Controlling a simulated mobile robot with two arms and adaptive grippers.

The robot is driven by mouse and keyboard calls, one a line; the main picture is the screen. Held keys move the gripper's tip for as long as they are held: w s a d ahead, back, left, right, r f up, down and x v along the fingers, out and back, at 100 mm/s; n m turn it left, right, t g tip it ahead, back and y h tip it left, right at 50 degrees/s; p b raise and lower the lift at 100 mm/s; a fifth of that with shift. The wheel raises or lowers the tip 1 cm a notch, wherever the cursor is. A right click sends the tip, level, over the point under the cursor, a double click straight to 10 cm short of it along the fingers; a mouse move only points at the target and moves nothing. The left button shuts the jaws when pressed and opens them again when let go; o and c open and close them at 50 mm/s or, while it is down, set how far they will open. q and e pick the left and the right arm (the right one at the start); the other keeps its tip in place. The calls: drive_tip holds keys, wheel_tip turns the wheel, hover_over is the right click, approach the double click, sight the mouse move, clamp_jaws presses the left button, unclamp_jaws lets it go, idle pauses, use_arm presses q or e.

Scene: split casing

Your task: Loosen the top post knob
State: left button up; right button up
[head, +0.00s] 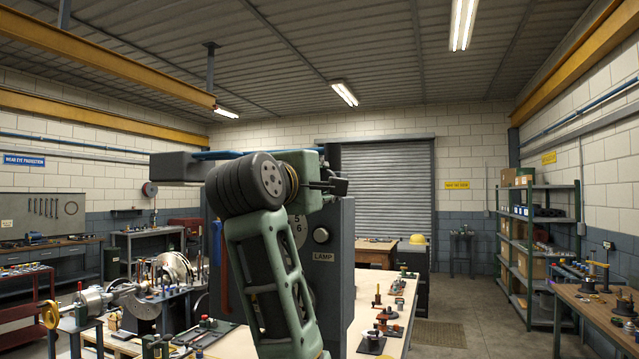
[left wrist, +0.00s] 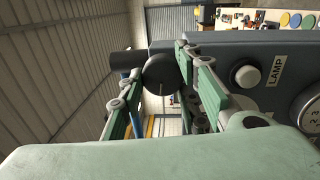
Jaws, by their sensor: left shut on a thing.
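The top post knob (left wrist: 160,75) is a dark round knob in the left wrist view. It sits between the two fingers of my left gripper (left wrist: 159,82), which is shut on it. The knob is beside a grey casing (left wrist: 225,50) that carries a LAMP label (left wrist: 277,71) and a round white button (left wrist: 246,76). In the head view my left arm stands in front of the grey casing (head: 342,290) and hides much of it. I cannot make out the knob there. My right gripper is not in view.
A long bench (head: 400,312) with several small knobbed parts runs to the right of the casing. Machine parts with a handwheel (head: 50,314) stand at the left. A green shelf rack (head: 530,240) and a wooden workbench (head: 590,318) are at the right. Floor between them is clear.

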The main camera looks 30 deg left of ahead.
use_arm(q)
drive_tip(key=shift+s+r, duration=0.15)
drive_tip(key=shift+r, duration=0.3)
drive_tip(key=o, duration=0.9)
drive_tip(key=shift+c, duration=0.2)
drive_tip(key=shift+o, duration=0.9)
drive_tip(key=shift+f, duration=0.15)
drive_tip(key=v, duration=1.2)
drive_tip(key=shift+f, duration=0.1)
